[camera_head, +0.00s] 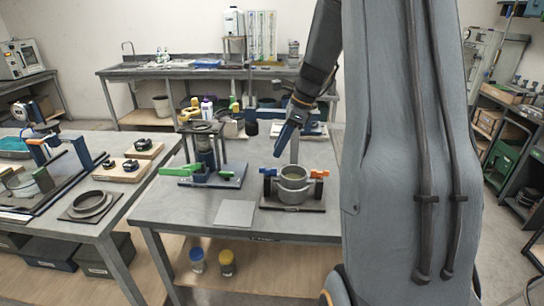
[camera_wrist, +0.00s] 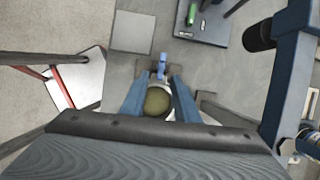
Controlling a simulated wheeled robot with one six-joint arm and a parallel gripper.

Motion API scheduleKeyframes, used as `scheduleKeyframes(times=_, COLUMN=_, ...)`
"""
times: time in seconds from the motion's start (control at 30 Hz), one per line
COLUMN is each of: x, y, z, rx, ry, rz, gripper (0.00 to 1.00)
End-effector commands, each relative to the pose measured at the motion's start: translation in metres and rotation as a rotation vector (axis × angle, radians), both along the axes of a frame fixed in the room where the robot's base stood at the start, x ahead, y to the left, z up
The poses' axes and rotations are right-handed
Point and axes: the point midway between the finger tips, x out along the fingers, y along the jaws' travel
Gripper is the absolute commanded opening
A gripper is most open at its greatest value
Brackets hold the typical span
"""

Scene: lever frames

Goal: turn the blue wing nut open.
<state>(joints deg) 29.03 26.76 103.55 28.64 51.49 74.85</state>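The blue wing nut (camera_head: 268,172) is on the left side of a grey metal pot (camera_head: 293,192) on the middle table. An orange wing nut (camera_head: 319,174) is on the pot's right side. My gripper (camera_head: 279,152) points down just above the pot, near the blue wing nut. In the wrist view my gripper (camera_wrist: 160,79) has its two blue fingers spread, with nothing held between them. The blue wing nut (camera_wrist: 162,65) shows just beyond the fingertips, and the pot's round olive inside (camera_wrist: 158,101) shows between the fingers. The orange wing nut is hidden there.
A clamp stand with a green lever (camera_head: 178,172) stands left of the pot. A flat grey plate (camera_head: 235,213) lies near the table's front edge. Bottles and tools crowd the table's back. A second table (camera_head: 130,208) with wooden blocks is at left.

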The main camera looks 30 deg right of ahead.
Motion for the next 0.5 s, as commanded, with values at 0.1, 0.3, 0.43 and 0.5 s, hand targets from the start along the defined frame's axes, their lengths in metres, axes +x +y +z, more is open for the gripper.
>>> scheduleKeyframes(times=0.1, x=0.004, y=-0.002, z=-0.004, rx=0.016, ry=0.005, rz=-0.035, gripper=0.28)
scheduleKeyframes(times=0.3, x=0.009, y=0.009, z=-0.031, rx=0.015, ry=0.009, rz=-0.030, gripper=0.28)
scheduleKeyframes(times=0.43, x=0.013, y=0.014, z=-0.049, rx=0.014, ry=0.008, rz=-0.029, gripper=0.28)
scheduleKeyframes(times=0.5, x=0.015, y=0.017, z=-0.057, rx=0.014, ry=0.007, rz=-0.029, gripper=0.28)
